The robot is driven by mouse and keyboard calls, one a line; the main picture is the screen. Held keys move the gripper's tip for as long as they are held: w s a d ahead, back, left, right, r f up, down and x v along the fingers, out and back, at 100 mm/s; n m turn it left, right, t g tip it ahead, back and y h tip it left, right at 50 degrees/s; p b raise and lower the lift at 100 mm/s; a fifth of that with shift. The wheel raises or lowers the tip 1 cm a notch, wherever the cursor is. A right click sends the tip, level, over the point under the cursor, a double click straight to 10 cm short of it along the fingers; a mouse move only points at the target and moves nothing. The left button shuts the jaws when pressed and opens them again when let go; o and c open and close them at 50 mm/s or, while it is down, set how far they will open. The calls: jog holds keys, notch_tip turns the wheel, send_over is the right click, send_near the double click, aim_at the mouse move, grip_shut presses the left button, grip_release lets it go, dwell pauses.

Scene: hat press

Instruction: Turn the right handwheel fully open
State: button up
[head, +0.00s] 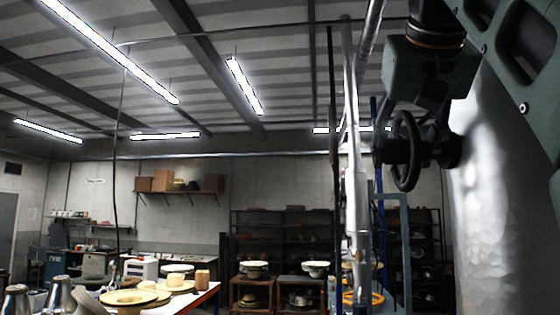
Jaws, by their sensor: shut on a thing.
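A dark handwheel (405,181) shows in the head view, right of centre and high up, seen nearly edge-on. I take it to be the right handwheel. My gripper (420,150) comes down from above, with its dark fingers at the wheel, and is shut on it. The fingers hide part of the rim and hub. How far the wheel is turned cannot be told from this view.
A large pale metal cylinder (505,210) stands close on the right. Upright pipes (352,120) rise just left of the wheel. A table with straw hats (132,297) is at the lower left, and dark shelves (283,232) stand at the back.

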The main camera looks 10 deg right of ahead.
dwell(0.6)
jog(key=o, duration=1.2)
